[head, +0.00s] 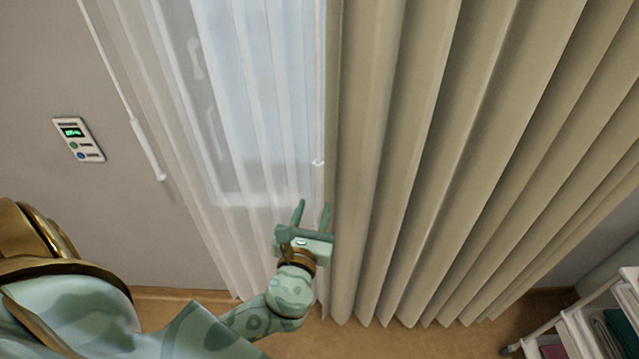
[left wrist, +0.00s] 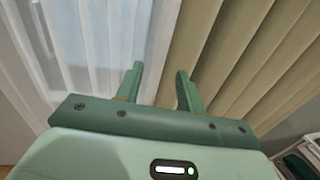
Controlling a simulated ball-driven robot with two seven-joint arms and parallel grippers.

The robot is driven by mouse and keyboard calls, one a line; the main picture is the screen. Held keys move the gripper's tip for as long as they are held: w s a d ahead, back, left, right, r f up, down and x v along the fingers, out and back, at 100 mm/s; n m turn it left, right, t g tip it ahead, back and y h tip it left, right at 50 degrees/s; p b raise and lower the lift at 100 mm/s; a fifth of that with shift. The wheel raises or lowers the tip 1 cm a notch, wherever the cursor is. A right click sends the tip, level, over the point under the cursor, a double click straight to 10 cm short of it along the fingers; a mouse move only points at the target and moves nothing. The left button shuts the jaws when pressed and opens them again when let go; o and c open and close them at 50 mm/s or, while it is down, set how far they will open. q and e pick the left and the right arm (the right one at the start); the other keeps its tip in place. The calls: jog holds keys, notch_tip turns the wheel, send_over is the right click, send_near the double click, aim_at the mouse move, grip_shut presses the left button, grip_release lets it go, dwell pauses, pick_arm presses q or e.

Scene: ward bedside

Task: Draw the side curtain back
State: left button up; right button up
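The beige side curtain (head: 440,170) hangs in deep folds over the middle and right of the head view. Its left edge runs down beside the sheer white curtain (head: 255,120). My left gripper (head: 313,214) is open, with its two fingers apart and pointing up at the curtain's left edge. In the left wrist view the beige curtain (left wrist: 235,55) is behind and right of the fingers (left wrist: 160,88), and the sheer (left wrist: 95,50) is to the left. I see no cloth clearly gripped between the fingers. My right gripper is not in view.
A white wand (head: 146,150) hangs at the left by the sheer. A thin cord or rod (head: 318,120) hangs by the curtain's edge. A wall panel (head: 78,139) is on the left wall. A white trolley (head: 590,325) stands at the lower right.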

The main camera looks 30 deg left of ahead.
aim_at(318, 193)
pick_arm(q)
jog(key=x, duration=0.7)
jog(key=shift+f+p, duration=0.1)
jog(key=shift+p, duration=0.3)
jog(key=shift+s, duration=0.15)
grip_shut()
